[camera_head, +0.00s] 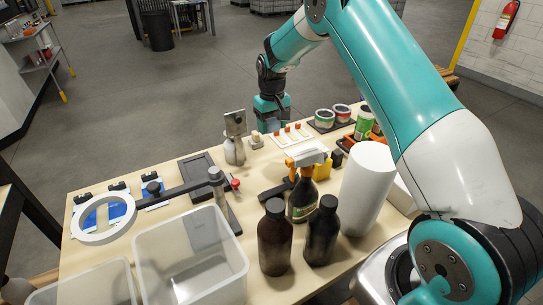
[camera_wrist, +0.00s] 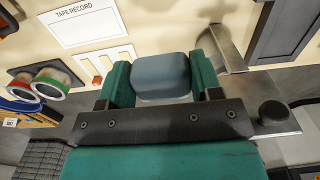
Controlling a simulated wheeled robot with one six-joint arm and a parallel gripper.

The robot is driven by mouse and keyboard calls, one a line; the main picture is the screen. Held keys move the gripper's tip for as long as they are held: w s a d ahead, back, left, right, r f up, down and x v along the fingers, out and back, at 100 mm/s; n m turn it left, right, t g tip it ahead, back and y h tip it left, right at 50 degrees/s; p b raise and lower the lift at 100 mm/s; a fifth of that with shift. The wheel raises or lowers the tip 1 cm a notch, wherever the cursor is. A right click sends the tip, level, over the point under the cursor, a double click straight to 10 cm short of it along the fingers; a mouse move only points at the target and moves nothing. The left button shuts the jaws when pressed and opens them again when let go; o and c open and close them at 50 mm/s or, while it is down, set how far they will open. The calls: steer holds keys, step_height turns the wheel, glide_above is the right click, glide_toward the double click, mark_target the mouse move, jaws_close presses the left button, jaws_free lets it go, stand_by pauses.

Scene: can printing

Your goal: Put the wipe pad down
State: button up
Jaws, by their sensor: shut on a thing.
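The wipe pad (camera_wrist: 160,78) is a grey-blue rounded block. In the wrist view it sits between the two green fingers of my gripper (camera_wrist: 161,84), which is shut on it. In the head view my gripper (camera_head: 271,108) is at the far edge of the wooden table (camera_head: 95,262), behind the white card with red pieces (camera_head: 288,135). The pad cannot be made out there, and I cannot tell whether it touches the surface below.
Tape rolls (camera_head: 325,118) stand right of my gripper. A metal dispenser (camera_head: 235,150) stands in front-left. Dark bottles (camera_head: 275,240), a spray bottle (camera_head: 302,198), a white roll (camera_head: 367,188), clear bins (camera_head: 190,262) and a ring lamp (camera_head: 104,219) crowd the nearer table.

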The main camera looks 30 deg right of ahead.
mark_target(272, 164)
step_height(272, 164, down, 13)
steer(key=p, duration=0.3)
steer(key=shift+p, duration=0.35)
steer(key=shift+f, duration=0.15)
steer(key=o, duration=1)
steer(key=shift+o, duration=0.2)
